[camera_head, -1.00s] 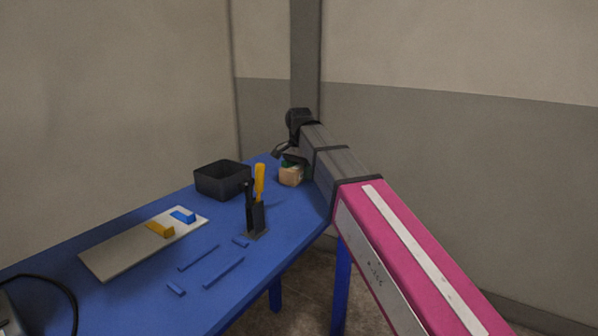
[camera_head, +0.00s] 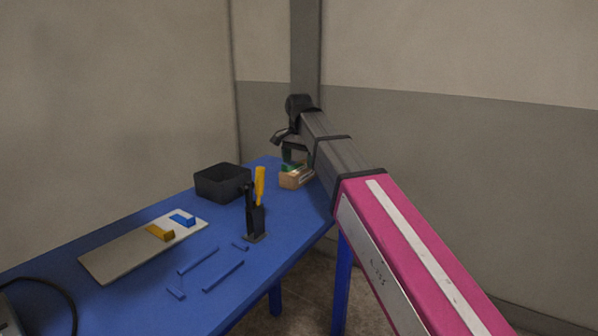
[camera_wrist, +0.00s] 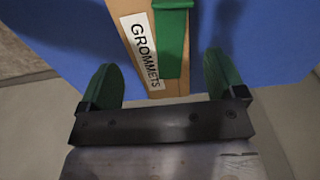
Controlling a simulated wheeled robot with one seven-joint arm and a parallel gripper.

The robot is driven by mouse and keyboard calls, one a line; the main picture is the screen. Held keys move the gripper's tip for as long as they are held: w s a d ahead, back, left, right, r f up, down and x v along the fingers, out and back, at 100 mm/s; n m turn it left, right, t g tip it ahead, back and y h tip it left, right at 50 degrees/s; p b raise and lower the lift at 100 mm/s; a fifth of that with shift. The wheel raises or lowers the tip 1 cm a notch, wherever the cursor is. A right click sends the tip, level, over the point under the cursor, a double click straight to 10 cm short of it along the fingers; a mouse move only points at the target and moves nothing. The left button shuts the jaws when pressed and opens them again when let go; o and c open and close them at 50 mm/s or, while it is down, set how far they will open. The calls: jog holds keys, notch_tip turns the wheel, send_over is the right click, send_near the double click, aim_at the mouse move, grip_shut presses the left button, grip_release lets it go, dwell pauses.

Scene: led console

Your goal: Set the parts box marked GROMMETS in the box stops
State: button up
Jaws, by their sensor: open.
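The parts box marked GROMMETS (camera_wrist: 144,50) is tan with a white label and a green handle (camera_wrist: 171,40) on top. In the head view the box (camera_head: 291,181) stands at the far right end of the blue table, partly hidden by my arm. My gripper (camera_wrist: 163,60) is open above the box, its green fingers to the left and right of it with gaps on both sides. In the head view my gripper (camera_head: 292,152) is partly hidden. The box stops (camera_head: 222,277) are low blue strips around an empty patch of the table front.
A black open bin (camera_head: 222,183) stands at the back of the table. A dark holder with a yellow-handled tool (camera_head: 259,187) stands between the box and the stops. A pale board (camera_head: 115,258) with yellow and blue blocks lies at left. A black cable (camera_head: 70,290) lies front left.

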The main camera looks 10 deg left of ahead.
notch_tip(320, 180, up, 6)
jog(key=shift+f, duration=0.2)
jog(key=shift+r, duration=0.6)
